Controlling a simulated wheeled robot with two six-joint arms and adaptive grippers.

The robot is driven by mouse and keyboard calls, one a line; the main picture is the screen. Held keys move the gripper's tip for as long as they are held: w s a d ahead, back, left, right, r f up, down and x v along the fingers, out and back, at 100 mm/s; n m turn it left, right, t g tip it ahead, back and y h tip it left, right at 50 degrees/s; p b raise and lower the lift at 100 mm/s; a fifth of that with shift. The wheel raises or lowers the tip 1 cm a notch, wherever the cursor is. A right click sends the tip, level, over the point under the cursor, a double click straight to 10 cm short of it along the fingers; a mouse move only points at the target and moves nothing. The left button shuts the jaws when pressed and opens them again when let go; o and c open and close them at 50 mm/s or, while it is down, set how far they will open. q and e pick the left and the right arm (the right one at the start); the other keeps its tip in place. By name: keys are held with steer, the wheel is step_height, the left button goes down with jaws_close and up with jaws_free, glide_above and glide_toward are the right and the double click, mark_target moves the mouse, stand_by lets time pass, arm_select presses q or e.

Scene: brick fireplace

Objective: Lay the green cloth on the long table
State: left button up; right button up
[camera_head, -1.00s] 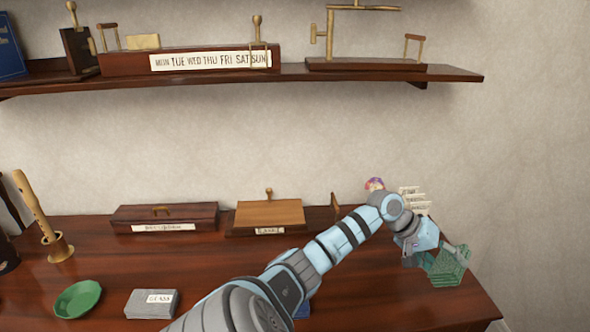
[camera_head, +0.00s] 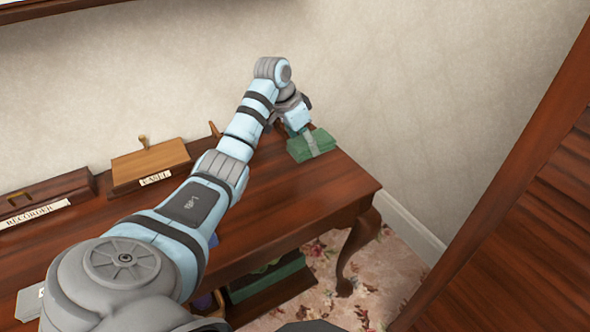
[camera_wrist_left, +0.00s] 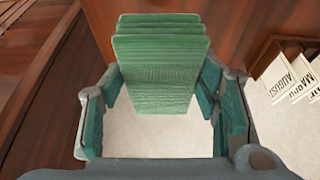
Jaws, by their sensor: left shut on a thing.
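The green cloth (camera_head: 298,150), folded into a thick layered pad, is in my left gripper (camera_head: 312,145) over the far right corner of the dark wooden table (camera_head: 325,190). In the left wrist view the folded cloth (camera_wrist_left: 160,65) sits between the two fingers of the left gripper (camera_wrist_left: 165,110), which is shut on it. I cannot tell whether the cloth touches the tabletop. My right gripper is not in view.
A box labelled RECORDER (camera_head: 45,195) and a wooden box (camera_head: 150,165) stand along the wall. Several lettered cards (camera_wrist_left: 290,78) show in the left wrist view. Green things (camera_head: 265,278) lie under the table. A louvred wooden panel (camera_head: 525,215) stands at right. The table's right end looks bare.

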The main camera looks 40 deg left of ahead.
mark_target(292, 154)
arm_select(q)
step_height(292, 154, down, 13)
steer(key=shift+r+b, duration=0.15)
steer(key=shift+b, duration=1.05)
steer(key=o, duration=1)
steer(key=p+v, duration=0.3)
steer(key=v, duration=0.9)
steer(key=shift+s+r, duration=0.1)
